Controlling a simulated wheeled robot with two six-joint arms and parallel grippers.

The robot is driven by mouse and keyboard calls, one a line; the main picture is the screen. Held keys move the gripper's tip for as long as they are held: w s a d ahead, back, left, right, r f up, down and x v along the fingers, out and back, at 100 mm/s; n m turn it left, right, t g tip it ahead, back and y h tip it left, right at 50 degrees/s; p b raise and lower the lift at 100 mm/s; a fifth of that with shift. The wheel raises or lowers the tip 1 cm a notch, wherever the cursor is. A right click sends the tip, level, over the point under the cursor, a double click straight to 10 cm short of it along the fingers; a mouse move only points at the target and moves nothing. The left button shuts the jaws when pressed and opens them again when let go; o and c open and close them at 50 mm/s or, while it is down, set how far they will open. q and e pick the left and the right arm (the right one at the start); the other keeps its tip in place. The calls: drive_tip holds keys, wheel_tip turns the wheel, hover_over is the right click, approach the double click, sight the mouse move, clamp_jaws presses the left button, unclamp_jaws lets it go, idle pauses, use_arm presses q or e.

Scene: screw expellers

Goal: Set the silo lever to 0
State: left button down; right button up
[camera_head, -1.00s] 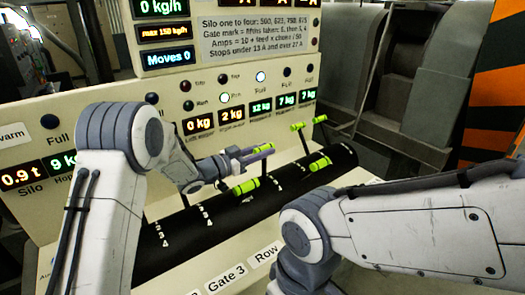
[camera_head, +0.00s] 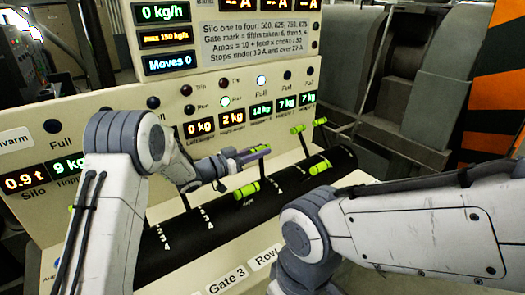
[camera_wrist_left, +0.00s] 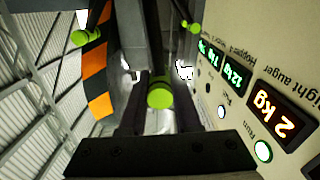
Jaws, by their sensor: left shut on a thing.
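My left gripper (camera_head: 240,160) is over the black slotted drum (camera_head: 215,215) of the panel. It is shut on a lever with a lime-green handle (camera_head: 256,153). In the left wrist view, the handle (camera_wrist_left: 160,95) shows between the two dark fingers (camera_wrist_left: 158,108). I cannot read which lever this is. Another green handle (camera_head: 245,190) sits just below the gripper. A bit of green (camera_head: 71,208) shows at the left edge of my left arm, which hides most of that area below the silo display (camera_head: 24,180), reading 0.9 t. My right gripper is out of view.
More green handles (camera_head: 297,129) and (camera_head: 320,167) stand along the drum to the right. The panel with lit displays (camera_head: 232,118) rises behind the gripper. My right arm crosses the lower right. A grey machine (camera_head: 405,90) stands at the back right.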

use_arm(q)
drive_tip(key=shift+w+a+f+n, duration=0.25)
drive_tip(key=shift+w+a+n, duration=0.5)
drive_tip(key=shift+w, duration=0.25)
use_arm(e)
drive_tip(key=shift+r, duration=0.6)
use_arm(q)
drive_tip(key=c, duration=0.6)
unclamp_jaws()
drive_tip(key=shift+b+v, duration=1)
drive_tip(key=shift+v, duration=4.2)
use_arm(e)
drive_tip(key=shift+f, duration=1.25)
